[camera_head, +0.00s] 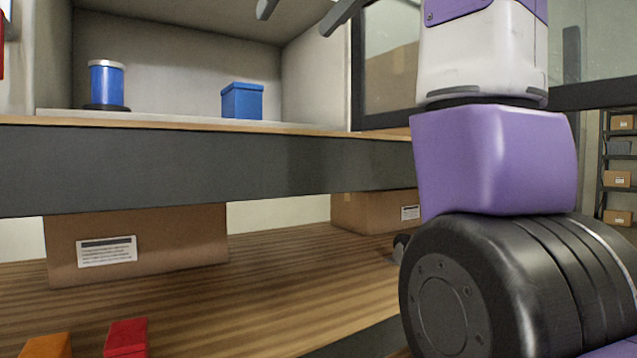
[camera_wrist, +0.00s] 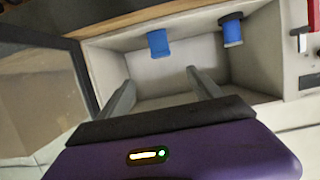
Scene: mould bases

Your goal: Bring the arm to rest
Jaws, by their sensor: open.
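My gripper (camera_head: 294,22) shows at the top edge of the head view, with only its two dark fingers in the picture. They are apart, with nothing between them. In the wrist view my gripper (camera_wrist: 160,76) is also open and empty, its fingers pointing towards a pale box-like recess. A blue cylinder (camera_head: 107,84) stands on a dark round base at the left of the recess. A blue box (camera_head: 241,101) sits to its right. Both are clear of the fingers. The wrist view shows the recess upside down, with the box (camera_wrist: 158,43) left of the cylinder (camera_wrist: 232,31).
A shelf with a dark front edge (camera_head: 200,170) runs below the recess. Cardboard boxes (camera_head: 140,245) stand on the lower wooden board. An orange block (camera_head: 47,346) and a red block (camera_head: 126,338) lie at the bottom left. A dark-framed pane (camera_head: 388,60) stands right of the recess.

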